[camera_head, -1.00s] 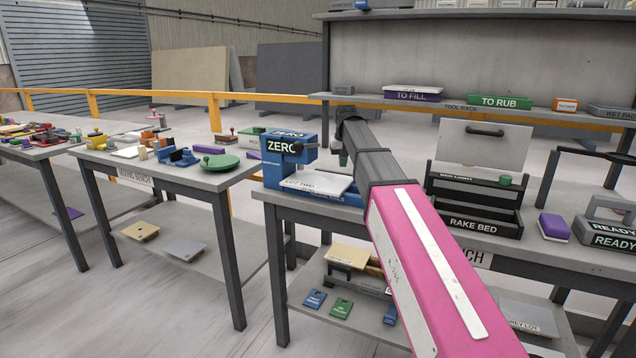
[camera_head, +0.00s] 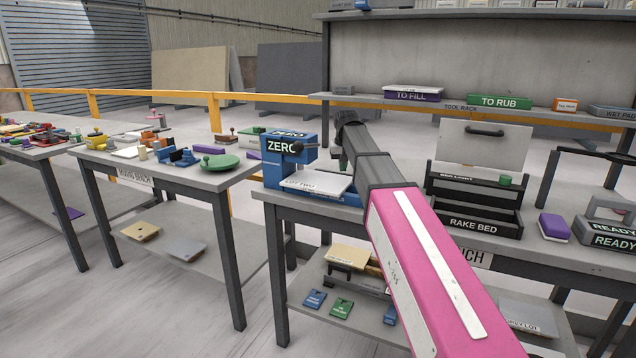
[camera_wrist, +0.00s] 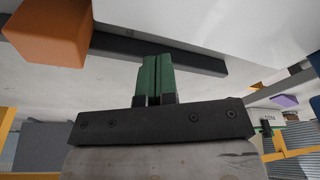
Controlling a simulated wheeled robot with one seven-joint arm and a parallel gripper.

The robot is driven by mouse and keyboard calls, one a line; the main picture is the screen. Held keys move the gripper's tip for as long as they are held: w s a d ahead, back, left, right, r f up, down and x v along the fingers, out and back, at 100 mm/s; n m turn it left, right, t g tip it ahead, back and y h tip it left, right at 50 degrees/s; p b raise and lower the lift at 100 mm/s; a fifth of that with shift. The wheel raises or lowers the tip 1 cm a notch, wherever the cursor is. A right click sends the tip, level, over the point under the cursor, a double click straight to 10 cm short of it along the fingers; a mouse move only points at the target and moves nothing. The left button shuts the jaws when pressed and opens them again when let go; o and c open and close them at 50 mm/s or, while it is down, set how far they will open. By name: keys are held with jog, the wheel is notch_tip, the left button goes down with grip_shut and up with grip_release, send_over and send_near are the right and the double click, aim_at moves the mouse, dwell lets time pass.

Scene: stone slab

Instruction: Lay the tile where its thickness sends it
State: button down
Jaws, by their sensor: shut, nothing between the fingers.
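A white tile (camera_head: 318,182) lies flat at the base of the blue gauge (camera_head: 283,174), which reads ZERO. Lettering that looks like LOT TWO shows at the tile's front. My gripper (camera_head: 341,160) is just right of the gauge's head and above the tile's right part, largely hidden by my arm. In the wrist view my gripper's green fingers (camera_wrist: 155,62) are pressed together with nothing between them. A pale surface fills the top of that view; I cannot tell whether it is the tile. The tile's thickness cannot be read from here.
The rake bed (camera_head: 472,222) stands right of my arm, with a purple block (camera_head: 554,227) and READY boxes (camera_head: 612,239) beyond. TO FILL (camera_head: 411,95) and TO RUB (camera_head: 500,102) trays are on the back rack. A cluttered side bench (camera_head: 190,173) stands left, across a floor gap.

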jog(key=shift+f, duration=1.7)
jog(key=shift+s, duration=0.25)
jog(key=shift+s+a, duration=0.2)
jog(key=shift+s, duration=0.15)
jog(key=shift+w, duration=0.1)
